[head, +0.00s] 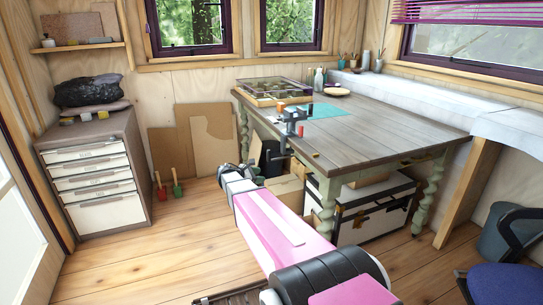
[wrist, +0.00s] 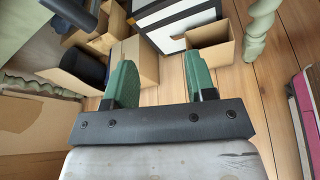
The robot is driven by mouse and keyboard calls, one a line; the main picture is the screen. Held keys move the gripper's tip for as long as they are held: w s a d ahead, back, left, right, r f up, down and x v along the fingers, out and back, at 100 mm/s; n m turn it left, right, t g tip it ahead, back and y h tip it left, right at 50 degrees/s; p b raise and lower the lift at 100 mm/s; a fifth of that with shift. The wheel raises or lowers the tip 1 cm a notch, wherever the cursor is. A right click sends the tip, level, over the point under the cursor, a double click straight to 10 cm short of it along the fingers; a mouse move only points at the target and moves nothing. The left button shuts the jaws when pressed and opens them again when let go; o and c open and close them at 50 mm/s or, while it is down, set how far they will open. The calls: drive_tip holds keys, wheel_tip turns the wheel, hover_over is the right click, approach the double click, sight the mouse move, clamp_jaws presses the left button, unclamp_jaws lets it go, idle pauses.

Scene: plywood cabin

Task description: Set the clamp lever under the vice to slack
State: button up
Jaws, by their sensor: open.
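The grey vice (head: 292,114) with a red part stands at the left edge of the wooden workbench (head: 380,128) in the head view. Its clamp reaches down below the bench edge. The lever there is too small and dark to make out, so its setting cannot be told. My gripper (wrist: 160,78) shows in the wrist view with two green fingers wide apart and nothing between them. In the head view it is at the end of my pink arm, low and left of the vice, apart from it. The vice is not in the wrist view.
Cardboard boxes (wrist: 140,64) and black-edged white boxes (head: 372,216) stand under the bench. Turned green legs (head: 327,207) hold the bench up. A drawer cabinet (head: 95,180) stands at the left. The wooden floor between cabinet and bench is mostly clear.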

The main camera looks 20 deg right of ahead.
drive_tip(key=w+r+n+t+h, duration=0.25)
drive_tip(key=w+r+n, duration=0.2)
drive_tip(key=w, duration=0.25)
drive_tip(key=shift+g+h, duration=0.45)
drive_tip(key=shift+h, duration=0.1)
drive_tip(key=x, duration=1)
drive_tip(key=shift+w+d+r, duration=0.1)
drive_tip(key=shift+d+r, duration=0.2)
clamp_jaws()
